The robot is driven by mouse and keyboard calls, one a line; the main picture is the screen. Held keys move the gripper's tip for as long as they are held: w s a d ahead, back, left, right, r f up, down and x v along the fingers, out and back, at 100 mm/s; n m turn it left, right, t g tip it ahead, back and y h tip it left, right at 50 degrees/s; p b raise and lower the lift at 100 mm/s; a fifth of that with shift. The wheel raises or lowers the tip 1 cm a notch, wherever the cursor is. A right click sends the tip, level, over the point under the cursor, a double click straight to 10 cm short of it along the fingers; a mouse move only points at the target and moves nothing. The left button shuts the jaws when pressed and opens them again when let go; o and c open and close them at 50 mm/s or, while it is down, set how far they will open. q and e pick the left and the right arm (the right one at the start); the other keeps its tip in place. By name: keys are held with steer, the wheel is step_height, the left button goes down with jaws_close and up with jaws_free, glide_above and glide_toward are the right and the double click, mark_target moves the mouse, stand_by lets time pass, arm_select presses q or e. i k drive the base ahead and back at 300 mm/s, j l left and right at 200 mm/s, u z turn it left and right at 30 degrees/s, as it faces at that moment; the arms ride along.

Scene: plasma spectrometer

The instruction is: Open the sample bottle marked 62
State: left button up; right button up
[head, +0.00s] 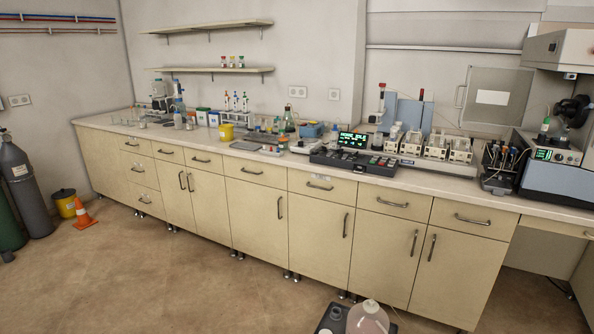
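No bottle with a readable 62 shows in the head view; the labels are too small to read. More small bottles with coloured tops (235,101) stand on the bench toward the left of the middle. White-capped containers (393,135) stand on the bench right of the middle. I cannot tell which of these, if any, is the marked one. Neither of my grippers is in view.
The long bench (285,159) runs along the wall, crowded with instruments. An open floor area (150,270) lies in front. A pinkish jug (367,318) is at the bottom edge.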

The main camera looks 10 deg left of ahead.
mark_target(143, 121)
steer(key=i+j+u, duration=0.6)
steer(key=i+u, duration=1.1)
steer(key=i, duration=0.45)
steer(key=i+l+u, duration=0.15)
steer(key=i+u, duration=0.2)
steer(key=i, duration=0.45)
steer(key=i+j+z, duration=0.25)
steer(key=i, duration=0.25)
steer(key=i+j+z, duration=0.25)
steer(key=i, duration=0.2)
steer(key=i+j+z, duration=0.5)
steer(key=i+j, duration=0.15)
steer(key=i, duration=0.4)
steer(key=i+j+z, duration=0.15)
steer(key=i, duration=0.4)
